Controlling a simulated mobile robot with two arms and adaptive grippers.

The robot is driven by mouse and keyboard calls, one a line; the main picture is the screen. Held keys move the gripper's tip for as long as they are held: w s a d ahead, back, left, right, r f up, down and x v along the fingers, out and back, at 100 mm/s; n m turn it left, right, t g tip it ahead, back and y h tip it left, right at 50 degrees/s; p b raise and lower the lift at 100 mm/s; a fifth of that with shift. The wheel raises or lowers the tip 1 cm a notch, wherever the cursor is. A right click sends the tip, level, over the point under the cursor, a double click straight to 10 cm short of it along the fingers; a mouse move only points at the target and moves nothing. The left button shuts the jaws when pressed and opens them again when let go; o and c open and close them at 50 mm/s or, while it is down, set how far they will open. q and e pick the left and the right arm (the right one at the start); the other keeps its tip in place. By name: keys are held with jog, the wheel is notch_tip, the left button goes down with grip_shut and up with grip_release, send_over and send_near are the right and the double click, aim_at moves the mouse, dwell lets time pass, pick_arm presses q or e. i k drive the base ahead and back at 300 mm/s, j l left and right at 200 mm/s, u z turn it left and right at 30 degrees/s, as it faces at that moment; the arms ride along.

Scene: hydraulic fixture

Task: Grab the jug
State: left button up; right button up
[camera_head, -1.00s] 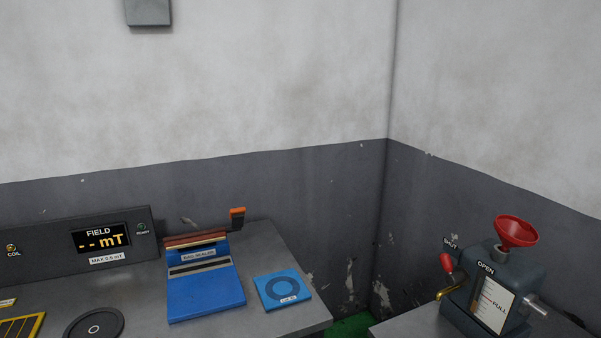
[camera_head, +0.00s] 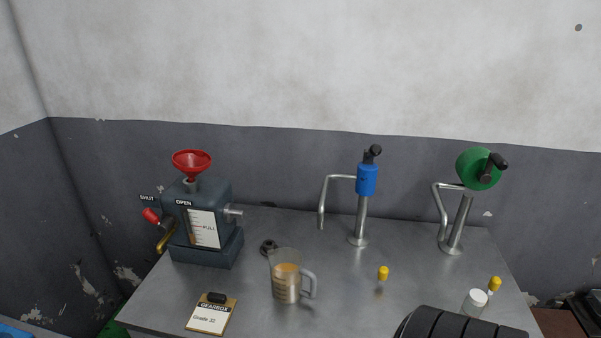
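A clear jug (camera_head: 287,279) with amber liquid inside and a handle on its right side stands upright on the grey metal bench (camera_head: 258,317), near the middle of the view. Nothing touches it. A dark, ribbed rounded shape at the bottom right edge may be part of my own arm, but I cannot tell. Neither gripper shows in the view.
Left of the jug stands a dark gearbox unit (camera_head: 207,238) with a red funnel (camera_head: 192,163). A clipboard (camera_head: 211,315) lies in front. Behind to the right are a blue-topped tap (camera_head: 366,180) and a green-topped tap (camera_head: 478,169). A small white-capped jar (camera_head: 475,301) stands at right.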

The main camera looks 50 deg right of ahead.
aim_at(287, 269)
jog(key=z, duration=1.55)
